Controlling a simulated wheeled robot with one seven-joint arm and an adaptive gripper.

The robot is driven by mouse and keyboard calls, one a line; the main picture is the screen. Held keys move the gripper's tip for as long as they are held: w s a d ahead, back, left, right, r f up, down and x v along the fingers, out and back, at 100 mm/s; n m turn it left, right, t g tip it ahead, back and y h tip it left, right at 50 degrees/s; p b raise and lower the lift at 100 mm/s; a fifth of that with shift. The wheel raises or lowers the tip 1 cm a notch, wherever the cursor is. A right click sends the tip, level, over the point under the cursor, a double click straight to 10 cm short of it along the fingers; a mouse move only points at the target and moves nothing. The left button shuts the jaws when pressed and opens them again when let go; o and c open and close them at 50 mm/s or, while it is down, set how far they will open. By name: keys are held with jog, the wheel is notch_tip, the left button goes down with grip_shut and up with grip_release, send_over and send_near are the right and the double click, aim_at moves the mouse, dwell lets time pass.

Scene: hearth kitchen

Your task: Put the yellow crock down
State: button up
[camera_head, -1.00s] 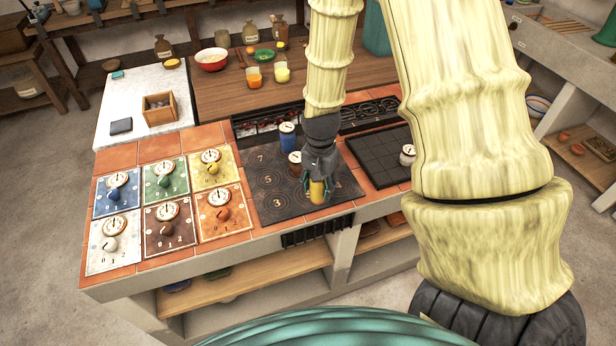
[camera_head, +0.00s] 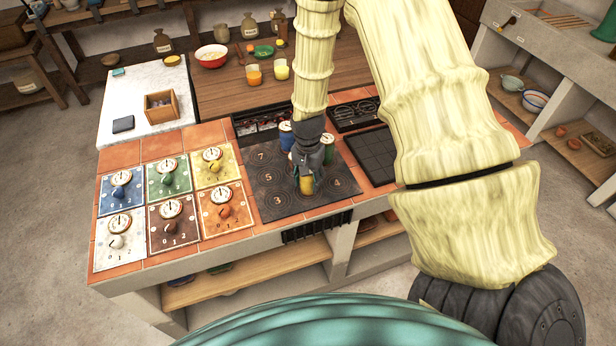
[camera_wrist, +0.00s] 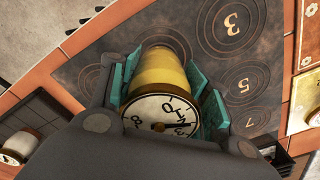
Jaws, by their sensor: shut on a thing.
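The yellow crock (camera_head: 306,185) is in my gripper (camera_head: 307,177), over the front part of the dark numbered hob plate (camera_head: 262,178), between the 3 and the 4. In the wrist view the crock (camera_wrist: 162,72) has a white dial lid facing the camera, with teal finger pads of my gripper (camera_wrist: 165,95) on both sides of it. I cannot tell whether its base touches the plate. The ring under it is hidden.
A blue crock (camera_head: 286,134) and a green crock (camera_head: 328,146) stand behind my gripper on the plate. A dark grid tray (camera_head: 370,158) lies to the right. A white crock (camera_wrist: 18,145) shows in the wrist view. Coloured dial panels (camera_head: 167,183) fill the left.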

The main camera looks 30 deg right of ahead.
jog(key=shift+f, duration=0.1)
jog(key=o, duration=1.3)
jog(key=shift+r+b, duration=1.8)
jog(key=shift+r, duration=4.3)
